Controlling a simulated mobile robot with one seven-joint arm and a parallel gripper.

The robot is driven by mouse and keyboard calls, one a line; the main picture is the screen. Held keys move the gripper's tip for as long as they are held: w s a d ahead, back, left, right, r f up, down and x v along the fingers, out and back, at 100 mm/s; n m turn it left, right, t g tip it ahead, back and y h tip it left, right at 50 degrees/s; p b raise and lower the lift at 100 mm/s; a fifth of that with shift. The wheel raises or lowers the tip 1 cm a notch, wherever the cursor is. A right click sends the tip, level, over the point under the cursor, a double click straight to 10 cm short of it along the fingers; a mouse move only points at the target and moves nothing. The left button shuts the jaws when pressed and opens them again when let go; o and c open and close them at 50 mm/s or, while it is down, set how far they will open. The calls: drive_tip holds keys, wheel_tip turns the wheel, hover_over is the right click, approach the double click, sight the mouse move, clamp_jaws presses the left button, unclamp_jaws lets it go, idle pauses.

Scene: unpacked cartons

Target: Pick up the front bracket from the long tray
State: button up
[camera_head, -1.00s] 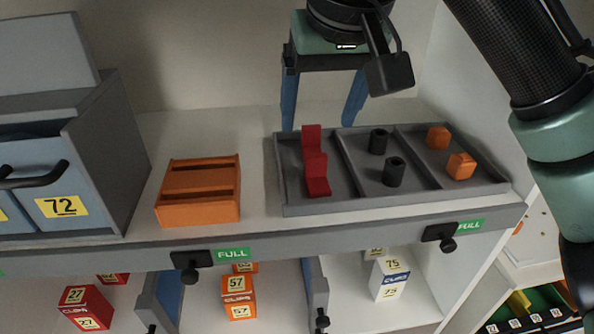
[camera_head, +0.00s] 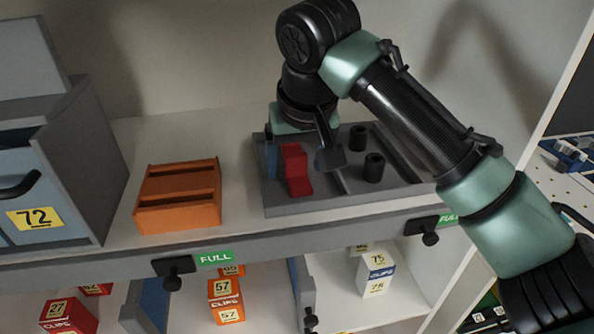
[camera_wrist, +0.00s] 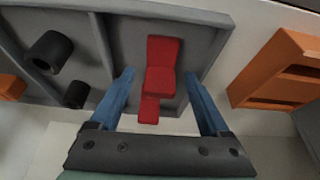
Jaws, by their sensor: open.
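Red brackets stand in the left compartment of the long grey tray (camera_head: 330,201), one behind the other. The front bracket (camera_head: 298,184) is nearer the shelf edge; in the wrist view the front bracket (camera_wrist: 163,52) is the upper red piece. The back bracket (camera_wrist: 149,110) shows partly below it, closer to my gripper's palm. My gripper (camera_head: 297,160) is open and points down over this compartment. In the wrist view my gripper (camera_wrist: 159,76) has one blue finger on each side of the red pieces, with visible gaps. The fingertips' exact height is hard to tell.
Black hollow cylinders (camera_head: 374,167) stand in the middle compartment. My arm covers the right compartment; an orange block (camera_wrist: 10,87) shows at the wrist view's left edge. An orange slotted rack (camera_head: 178,196) stands left of the tray, with a grey-blue drawer box (camera_head: 75,180) beyond.

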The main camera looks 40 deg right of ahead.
drive_tip(key=shift+w+f, duration=0.1)
drive_tip(key=shift+f, duration=0.2)
clamp_jaws()
drive_tip(key=shift+r, duration=0.15)
